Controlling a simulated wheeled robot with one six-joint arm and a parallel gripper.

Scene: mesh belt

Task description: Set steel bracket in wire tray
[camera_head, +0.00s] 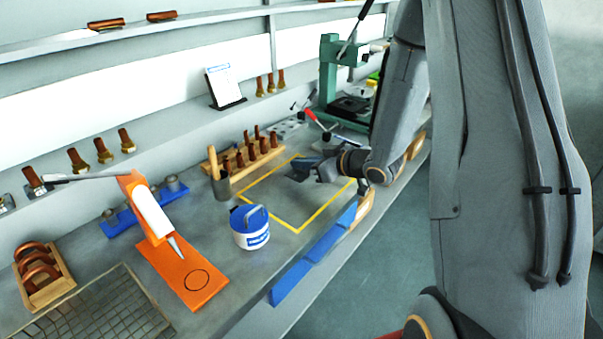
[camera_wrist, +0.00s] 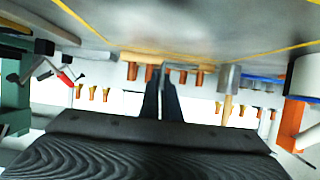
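A dark wire mesh surface, which looks like the wire tray (camera_head: 95,312), lies at the near left end of the bench and is cut off by the picture edge. I cannot make out a steel bracket in either view. My gripper (camera_head: 299,170) is over the yellow-outlined area of the bench, well to the right of the mesh. In the wrist view my gripper (camera_wrist: 161,72) shows two dark fingers close together with a narrow light gap. I cannot tell whether they hold anything.
A blue-and-white tub (camera_head: 250,228) and an orange dispenser stand (camera_head: 190,275) stand between my gripper and the mesh. A wooden rack (camera_head: 250,160) of copper pieces is behind. A green press (camera_head: 335,75) stands farther back.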

